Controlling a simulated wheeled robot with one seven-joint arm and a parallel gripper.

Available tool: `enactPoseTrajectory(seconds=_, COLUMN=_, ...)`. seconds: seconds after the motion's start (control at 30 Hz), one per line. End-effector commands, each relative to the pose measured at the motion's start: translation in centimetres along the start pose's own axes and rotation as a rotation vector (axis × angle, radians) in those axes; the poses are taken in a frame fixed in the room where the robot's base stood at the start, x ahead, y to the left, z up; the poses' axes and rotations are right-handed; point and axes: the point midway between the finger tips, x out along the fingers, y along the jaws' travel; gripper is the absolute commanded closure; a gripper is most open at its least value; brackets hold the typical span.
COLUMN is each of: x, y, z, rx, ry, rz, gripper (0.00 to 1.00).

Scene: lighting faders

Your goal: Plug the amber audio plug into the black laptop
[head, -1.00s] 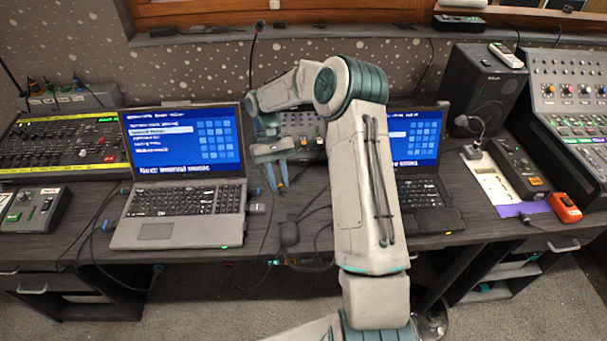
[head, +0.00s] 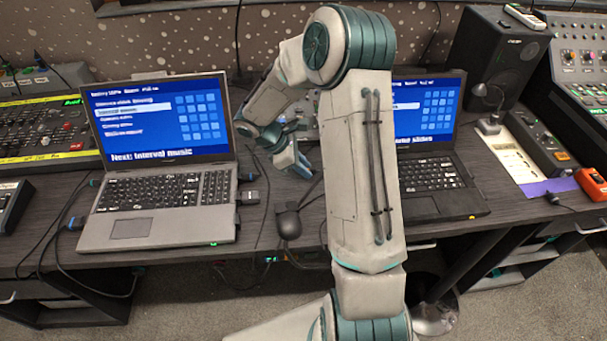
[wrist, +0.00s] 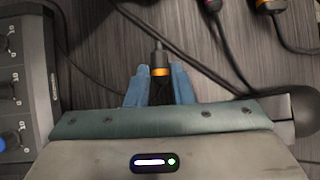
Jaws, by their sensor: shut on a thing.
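The amber audio plug (wrist: 160,70), black with an amber band and a metal tip, sits between the blue fingers of my gripper (wrist: 160,78) in the wrist view. My gripper is shut on it. In the head view my gripper (head: 300,168) hangs over the desk between the two laptops, and the plug cannot be made out there. The black laptop (head: 445,205) stands open on the right with a blue screen; my arm hides its left side. The plug is apart from it.
A grey laptop (head: 160,228) stands open on the left, with cables at its sides. A dark rounded object (head: 289,222) and loose cables lie between the laptops. A small mixer (wrist: 22,80) and two other banded plugs, one orange (wrist: 268,6), show in the wrist view.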

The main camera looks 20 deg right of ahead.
Motion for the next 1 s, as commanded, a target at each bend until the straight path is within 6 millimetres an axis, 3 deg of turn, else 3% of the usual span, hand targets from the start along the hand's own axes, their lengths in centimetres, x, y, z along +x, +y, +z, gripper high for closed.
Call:
enactPoseTrajectory(seconds=0.27, x=0.7, y=0.0, z=0.7, rx=-0.035, ry=0.000, rz=0.024, gripper=1.00)
enactPoseTrajectory(seconds=0.7, x=2.8, y=0.2, z=3.8, rx=-0.033, ry=0.000, rz=0.024, gripper=1.00)
enactPoseTrajectory(seconds=1.0, x=3.3, y=0.2, z=4.5, rx=-0.033, ry=0.001, rz=0.025, gripper=1.00)
